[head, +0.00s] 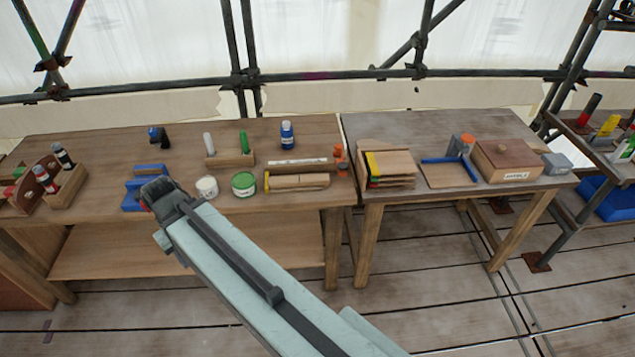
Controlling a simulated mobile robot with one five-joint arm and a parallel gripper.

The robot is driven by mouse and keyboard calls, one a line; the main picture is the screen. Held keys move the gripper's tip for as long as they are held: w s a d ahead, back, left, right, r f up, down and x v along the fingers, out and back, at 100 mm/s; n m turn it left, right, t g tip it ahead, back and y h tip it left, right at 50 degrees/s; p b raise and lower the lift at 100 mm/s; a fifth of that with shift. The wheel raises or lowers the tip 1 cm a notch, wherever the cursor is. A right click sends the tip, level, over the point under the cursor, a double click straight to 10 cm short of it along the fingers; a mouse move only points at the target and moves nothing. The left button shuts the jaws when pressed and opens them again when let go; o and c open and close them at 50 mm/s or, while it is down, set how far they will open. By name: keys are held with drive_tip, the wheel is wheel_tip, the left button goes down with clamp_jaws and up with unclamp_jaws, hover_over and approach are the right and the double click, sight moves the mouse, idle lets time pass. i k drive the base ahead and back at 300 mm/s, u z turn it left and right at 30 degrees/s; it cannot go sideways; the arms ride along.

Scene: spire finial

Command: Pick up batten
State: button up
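I cannot tell for sure which piece is the batten. Two long wooden pieces lie near the right end of the left bench: a light bar (298,182) with a yellow left end, and behind it a brown strip (298,164) with a pale label. My gripper (150,200) is at the end of my pale arm, over the front left part of the same bench, well to the left of both pieces and beside a blue tool. Its fingers are mostly hidden by the wrist, so its opening does not show.
A white tub (207,187) and a green tub (244,184) stand between my gripper and the wooden pieces. A blue bottle (287,135) stands behind. A blue tool (131,195) lies by my gripper. The right bench (385,135) holds stacked boards (395,162) and a wooden box (508,160).

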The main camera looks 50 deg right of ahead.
sight(276, 183)
drive_tip(key=z, duration=0.3)
drive_tip(key=i, duration=1)
drive_tip(key=u, duration=0.1)
